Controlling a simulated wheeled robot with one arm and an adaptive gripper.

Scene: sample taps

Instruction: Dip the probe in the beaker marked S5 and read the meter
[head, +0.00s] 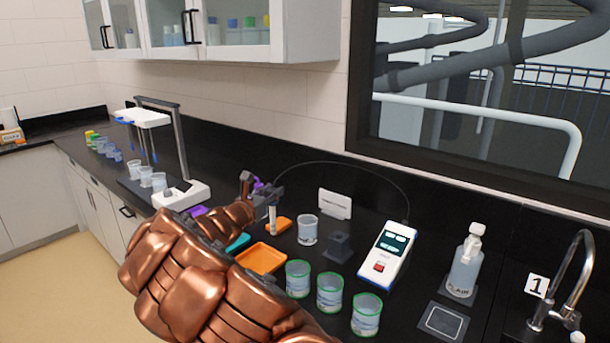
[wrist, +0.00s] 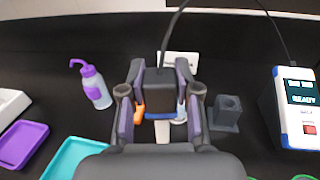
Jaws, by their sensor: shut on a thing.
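My gripper (head: 268,194) is shut on the probe, whose dark head (wrist: 161,93) sits between the fingers in the wrist view. The pale probe shaft (head: 272,220) points down in front of a small orange item. A cable runs from the probe to the white and blue meter (head: 387,256), which also shows in the wrist view (wrist: 292,108) with its screen lit. A lone beaker (head: 307,230) stands just right of the probe. Three green-rimmed beakers (head: 298,279), (head: 329,293), (head: 366,315) stand nearer. Their markings are too small to read, so I cannot tell which is S5.
An orange tray (head: 262,258) lies by my arm. A purple-capped wash bottle (wrist: 92,86) stands left of the gripper.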

